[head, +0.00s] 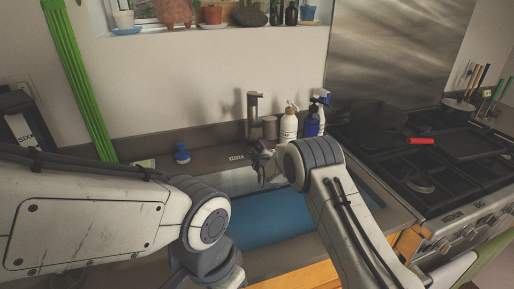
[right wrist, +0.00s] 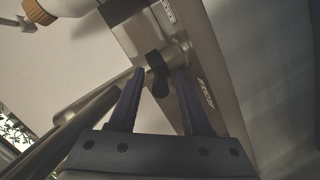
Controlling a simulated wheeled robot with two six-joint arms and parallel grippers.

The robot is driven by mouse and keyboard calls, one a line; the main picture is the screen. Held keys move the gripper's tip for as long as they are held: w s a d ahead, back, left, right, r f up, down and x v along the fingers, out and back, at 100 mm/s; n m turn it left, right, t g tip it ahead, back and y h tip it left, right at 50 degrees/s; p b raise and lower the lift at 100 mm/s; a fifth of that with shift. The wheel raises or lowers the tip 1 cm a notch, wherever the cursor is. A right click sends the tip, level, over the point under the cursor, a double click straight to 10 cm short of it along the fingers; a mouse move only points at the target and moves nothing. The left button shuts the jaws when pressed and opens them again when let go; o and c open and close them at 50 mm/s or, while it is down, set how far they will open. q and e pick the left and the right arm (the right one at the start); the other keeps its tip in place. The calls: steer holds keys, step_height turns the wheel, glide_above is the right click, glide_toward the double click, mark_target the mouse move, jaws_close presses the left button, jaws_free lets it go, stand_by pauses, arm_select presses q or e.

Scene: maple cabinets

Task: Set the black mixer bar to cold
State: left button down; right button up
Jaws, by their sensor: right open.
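The black mixer bar (right wrist: 158,84) shows in the right wrist view, on a metal tap body between the tips of my right gripper (right wrist: 160,76). The two dark fingers are open, one on each side of the bar; I cannot tell whether either touches it. In the head view my right gripper (head: 262,165) is at the foot of the grey tap (head: 253,115), behind the blue sink, and hides the bar there. My left arm reaches in from the left, but its gripper is out of view.
A white bottle (head: 288,124) and a blue spray bottle (head: 312,120) stand close to the right of the tap. A blue brush (head: 182,153) stands to the left. The blue sink basin (head: 262,218) lies in front. A stove (head: 425,180) is on the right.

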steer(key=shift+x, duration=0.9)
steer(key=shift+c, duration=0.2)
jaws_close()
stand_by(0.8)
